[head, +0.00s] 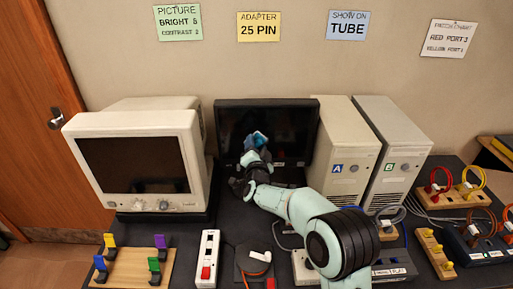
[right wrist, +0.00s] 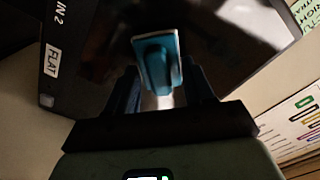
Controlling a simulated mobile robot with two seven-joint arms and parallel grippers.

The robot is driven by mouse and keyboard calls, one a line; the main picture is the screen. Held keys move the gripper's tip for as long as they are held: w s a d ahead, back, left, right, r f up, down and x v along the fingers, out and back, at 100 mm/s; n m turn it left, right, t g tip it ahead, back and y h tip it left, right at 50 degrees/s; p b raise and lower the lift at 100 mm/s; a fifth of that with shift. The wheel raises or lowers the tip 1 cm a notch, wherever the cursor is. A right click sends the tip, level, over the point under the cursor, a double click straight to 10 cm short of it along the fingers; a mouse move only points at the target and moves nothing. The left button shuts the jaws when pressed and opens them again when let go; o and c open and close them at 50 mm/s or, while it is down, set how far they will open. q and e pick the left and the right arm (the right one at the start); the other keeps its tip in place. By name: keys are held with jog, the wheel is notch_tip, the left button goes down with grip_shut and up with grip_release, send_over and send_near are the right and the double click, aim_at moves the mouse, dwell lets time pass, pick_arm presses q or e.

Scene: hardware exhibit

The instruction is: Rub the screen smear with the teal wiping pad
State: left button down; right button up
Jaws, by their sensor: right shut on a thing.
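The teal wiping pad (head: 256,140) is held by my right gripper (head: 254,162) in front of the dark flat screen (head: 232,120) at the back of the table. In the right wrist view, the pad (right wrist: 155,62) is teal with a pale edge and sits between the two fingers of the gripper (right wrist: 163,92), over the screen (right wrist: 110,35). I cannot tell whether the pad touches the glass. A pale hazy patch (right wrist: 250,18) shows on the screen there; whether it is the smear or a reflection is unclear. My left gripper is not in view.
A beige tube monitor (head: 135,150) stands left of the flat screen, and two beige computer towers (head: 345,150) stand close on the right. A white power strip (head: 208,258), a peg board (head: 130,268) and cable boards (head: 450,195) occupy the front and right of the table.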

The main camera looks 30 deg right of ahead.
jog(key=shift+w+d, duration=0.15)
jog(key=shift+w, duration=0.15)
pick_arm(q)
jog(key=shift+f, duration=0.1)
pick_arm(e)
jog(key=shift+s+d, duration=0.1)
